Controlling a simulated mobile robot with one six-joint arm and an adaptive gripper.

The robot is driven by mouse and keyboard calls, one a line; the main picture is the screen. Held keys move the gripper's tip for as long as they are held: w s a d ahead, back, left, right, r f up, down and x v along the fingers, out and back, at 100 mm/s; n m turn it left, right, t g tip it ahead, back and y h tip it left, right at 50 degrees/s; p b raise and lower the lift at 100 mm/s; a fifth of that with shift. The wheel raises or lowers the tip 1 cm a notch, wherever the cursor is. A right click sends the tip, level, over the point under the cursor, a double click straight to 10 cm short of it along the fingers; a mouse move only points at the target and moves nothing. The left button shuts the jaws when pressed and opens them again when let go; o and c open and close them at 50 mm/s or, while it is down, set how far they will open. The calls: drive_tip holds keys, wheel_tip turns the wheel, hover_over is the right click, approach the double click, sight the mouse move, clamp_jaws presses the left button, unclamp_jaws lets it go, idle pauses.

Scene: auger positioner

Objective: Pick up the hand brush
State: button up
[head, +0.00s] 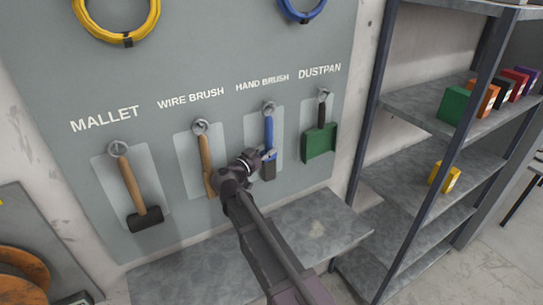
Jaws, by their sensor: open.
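The hand brush (268,129) hangs from a hook on the grey tool board under the label HAND BRUSH. Its blue handle points up and its dark head (269,172) hangs down. My gripper (266,155) is open in front of the board, over the lower part of the brush in this view. It hides part of the brush between handle and head. I cannot tell from this one view whether the fingers touch the brush or stand apart from it.
A wire brush (206,160) and a mallet (131,185) hang to the left, a green dustpan (320,141) to the right. A grey bench (300,235) lies below. A metal shelf (415,105) with coloured boxes stands at right. Yellow (120,36) and blue cable coils hang above.

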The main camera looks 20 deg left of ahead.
idle(0.5)
clamp_jaws()
drive_tip(key=shift+r, duration=0.1)
drive_tip(key=shift+r+p, duration=0.65)
drive_tip(key=shift+p, duration=0.1)
drive_tip(key=s+d, duration=1.1)
drive_tip(key=d, duration=0.2)
drive_tip(key=shift+s+d, duration=0.3)
drive_tip(key=shift+d, duration=0.05)
